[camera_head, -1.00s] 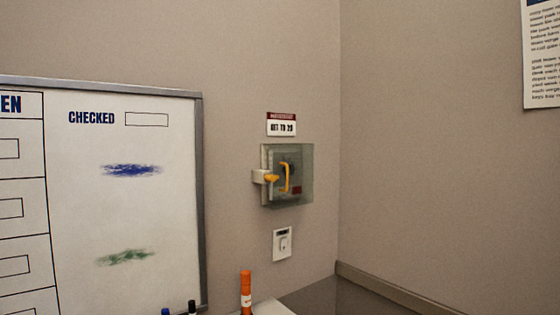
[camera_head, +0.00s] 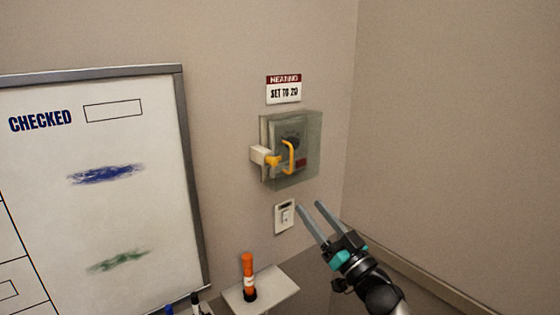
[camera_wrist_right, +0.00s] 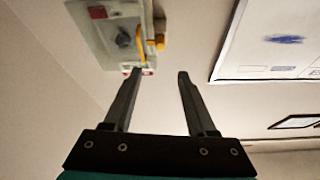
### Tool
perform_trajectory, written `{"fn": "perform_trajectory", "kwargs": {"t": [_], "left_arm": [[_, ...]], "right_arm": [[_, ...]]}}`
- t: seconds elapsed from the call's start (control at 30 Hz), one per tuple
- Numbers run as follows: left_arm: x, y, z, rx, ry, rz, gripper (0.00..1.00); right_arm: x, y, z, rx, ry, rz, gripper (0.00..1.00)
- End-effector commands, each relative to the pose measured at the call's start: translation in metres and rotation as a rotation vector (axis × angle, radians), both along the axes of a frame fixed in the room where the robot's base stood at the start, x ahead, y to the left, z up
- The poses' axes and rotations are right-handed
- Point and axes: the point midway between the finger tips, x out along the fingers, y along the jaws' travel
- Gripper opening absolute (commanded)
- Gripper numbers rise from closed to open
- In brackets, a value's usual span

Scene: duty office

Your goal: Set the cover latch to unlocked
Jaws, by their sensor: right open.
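The clear cover (camera_head: 306,150) sits over a wall-mounted thermostat box, below a sign reading "HEATING SET TO 20". The yellow cover latch (camera_head: 265,158) is at its left side, on a pale block. A yellow curved handle (camera_head: 291,157) is on the cover's front. My right gripper (camera_head: 310,208) is open and empty, below and right of the box, apart from it. In the right wrist view the cover (camera_wrist_right: 108,28) is at the upper left, beyond the open fingers, with the yellow latch (camera_wrist_right: 160,42) at its edge. My left gripper is not in view.
A light switch (camera_head: 284,216) is on the wall just left of my right fingertips. A small shelf (camera_head: 278,291) holds an orange marker-like object (camera_head: 248,275). A whiteboard (camera_head: 150,215) hangs at the left. The right wall is bare, with a rail low down.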

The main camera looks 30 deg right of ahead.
Motion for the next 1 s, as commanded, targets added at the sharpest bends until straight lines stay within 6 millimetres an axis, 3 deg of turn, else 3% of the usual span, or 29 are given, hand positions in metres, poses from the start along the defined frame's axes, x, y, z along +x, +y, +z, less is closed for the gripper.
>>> {"fn": "perform_trajectory", "kwargs": {"t": [0.8,1.0], "left_arm": [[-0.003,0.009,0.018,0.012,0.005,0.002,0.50],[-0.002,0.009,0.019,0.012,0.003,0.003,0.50]], "right_arm": [[0.109,0.002,0.044,0.003,-0.001,-0.001,0.57],[0.129,0.002,0.051,0.002,0.001,-0.002,0.57]]}}
